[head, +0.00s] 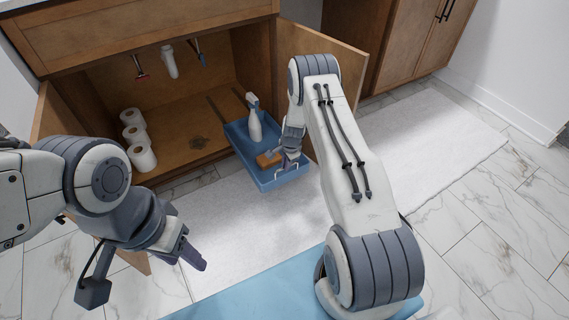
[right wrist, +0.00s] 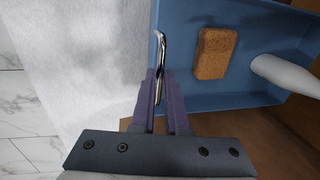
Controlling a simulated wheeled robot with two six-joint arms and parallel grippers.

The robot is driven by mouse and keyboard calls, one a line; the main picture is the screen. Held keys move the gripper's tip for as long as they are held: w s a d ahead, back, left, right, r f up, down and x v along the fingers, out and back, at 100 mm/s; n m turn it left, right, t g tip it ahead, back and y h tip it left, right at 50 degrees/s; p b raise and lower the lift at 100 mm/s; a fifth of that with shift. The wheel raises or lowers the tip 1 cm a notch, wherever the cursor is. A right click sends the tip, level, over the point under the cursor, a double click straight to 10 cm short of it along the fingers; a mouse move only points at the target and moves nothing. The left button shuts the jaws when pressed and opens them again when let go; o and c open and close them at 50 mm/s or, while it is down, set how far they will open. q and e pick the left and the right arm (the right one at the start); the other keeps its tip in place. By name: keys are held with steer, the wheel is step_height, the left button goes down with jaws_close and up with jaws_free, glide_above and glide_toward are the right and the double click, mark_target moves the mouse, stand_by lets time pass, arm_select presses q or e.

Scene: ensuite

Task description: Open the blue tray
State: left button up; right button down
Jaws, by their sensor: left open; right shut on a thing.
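The blue tray (head: 268,180) sticks out of the open wooden cabinet, over the pale mat, at the middle of the head view. A white spray bottle (head: 254,122) and a brown sponge-like block (head: 268,159) are in it. My right gripper (head: 288,172) is at the tray's front end. In the right wrist view, the right gripper (right wrist: 160,88) is shut on the tray's metal handle (right wrist: 160,50), and the tray (right wrist: 215,14) lies to the right of it. My left gripper (head: 190,250) is open and empty, to the left and apart from the tray.
Several white paper rolls (head: 141,157) stand inside the cabinet (head: 180,115) on the left. An open cabinet door (head: 330,75) stands right of the tray, partly behind my right arm. A white mat (head: 230,225) covers the floor in front.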

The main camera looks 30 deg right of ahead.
steer(key=shift+s+f, duration=0.1)
steer(key=shift+s, duration=0.1)
steer(key=c, duration=0.9)
jaws_free()
steer(key=shift+w, duration=0.1)
steer(key=r+p, duration=0.1)
steer(key=r, duration=0.2)
steer(key=s+r+p, duration=0.1)
steer(key=r+p, duration=0.1)
steer(key=r, duration=0.2)
steer(key=s+r+p, duration=0.1)
steer(key=r, duration=0.2)
steer(key=shift+d+r, duration=0.15)
